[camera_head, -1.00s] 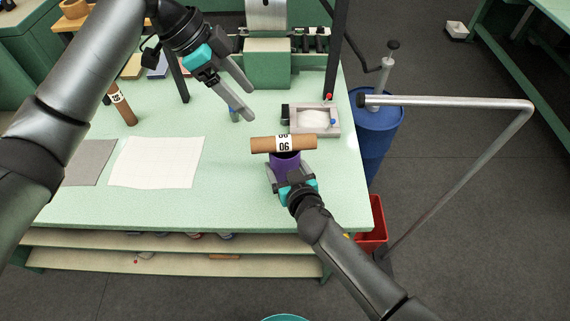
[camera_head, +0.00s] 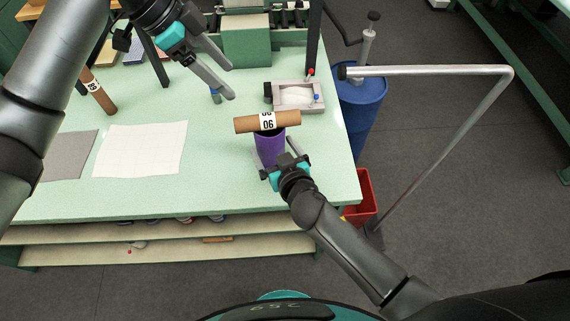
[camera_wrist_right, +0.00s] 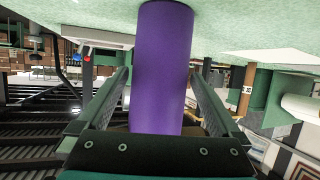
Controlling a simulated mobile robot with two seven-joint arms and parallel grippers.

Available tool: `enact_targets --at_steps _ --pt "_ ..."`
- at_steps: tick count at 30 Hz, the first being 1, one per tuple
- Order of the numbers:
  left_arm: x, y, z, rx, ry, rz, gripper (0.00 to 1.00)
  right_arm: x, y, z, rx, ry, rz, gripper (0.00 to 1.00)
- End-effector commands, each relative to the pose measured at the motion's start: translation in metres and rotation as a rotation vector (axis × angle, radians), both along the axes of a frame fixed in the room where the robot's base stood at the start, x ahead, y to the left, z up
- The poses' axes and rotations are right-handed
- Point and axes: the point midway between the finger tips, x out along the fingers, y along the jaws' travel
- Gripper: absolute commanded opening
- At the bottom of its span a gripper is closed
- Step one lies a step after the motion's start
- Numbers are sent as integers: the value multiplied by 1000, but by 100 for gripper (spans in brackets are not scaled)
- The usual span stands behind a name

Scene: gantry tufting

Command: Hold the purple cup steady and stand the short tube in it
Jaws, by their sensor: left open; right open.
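The purple cup (camera_head: 269,148) stands upright on the green table. A brown cardboard tube (camera_head: 246,125) with a white number label lies level across the cup's top, sticking out on both sides. My right gripper (camera_head: 277,160) is open at the cup's near side. In the right wrist view the cup (camera_wrist_right: 161,70) is between its two spread fingers, with a gap on each side. My left gripper (camera_head: 229,83) is open and empty above the table, up and left of the cup. Another brown tube (camera_head: 98,92) with a label is at the table's left; whether it stands or leans is unclear.
A grey tray (camera_head: 318,105) with white contents sits behind the cup to the right. A white sheet (camera_head: 140,149) and a grey sheet (camera_head: 66,158) lie left. A blue drum (camera_head: 358,105) with a metal bar (camera_head: 440,71) and a red bin (camera_head: 362,200) flank the table's right edge.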

Motion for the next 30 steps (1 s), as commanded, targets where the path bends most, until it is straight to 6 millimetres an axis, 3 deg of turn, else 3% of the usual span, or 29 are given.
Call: enact_targets --at_steps 15,21,30 --pt "0 0 0 0 0 0 78 -70 -21 29 0 2 -1 100" --pt "0 0 0 0 0 0 78 -83 -25 35 0 1 0 100" --pt "0 0 0 0 0 0 78 -85 -26 37 -1 0 -1 100"
